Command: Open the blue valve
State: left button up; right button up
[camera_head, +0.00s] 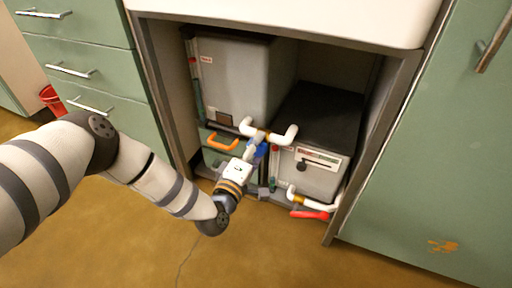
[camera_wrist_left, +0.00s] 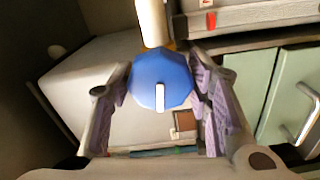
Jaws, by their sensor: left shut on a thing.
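The blue valve (camera_wrist_left: 160,80) is a faceted blue knob with a white mark on its face, on a white pipe in the open cabinet. In the head view the blue valve (camera_head: 261,149) shows only in part behind my gripper, below a white pipe (camera_head: 284,136). My left gripper (camera_head: 252,150) reaches it from the front left. In the left wrist view my left gripper's two purple-padded fingers (camera_wrist_left: 162,98) stand on either side of the knob and are shut on it. The white mark points down in that view. My right gripper is not in view.
Grey boxes (camera_head: 232,80) and a dark-topped unit (camera_head: 318,115) fill the cabinet. An orange handle (camera_head: 222,142) is left of my gripper. A red valve handle (camera_head: 310,214) sits low at right. Cabinet side walls bound the opening; the floor (camera_head: 270,255) in front is clear.

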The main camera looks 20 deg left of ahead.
pick_arm(q)
jog(key=shift+d+n, duration=0.1)
jog(key=shift+n, duration=0.6)
jog(key=o, duration=1.2)
jog(key=shift+s, duration=0.15)
jog(key=s, duration=1.1)
jog(key=shift+s+a, duration=0.25)
jog(key=shift+s, duration=0.15)
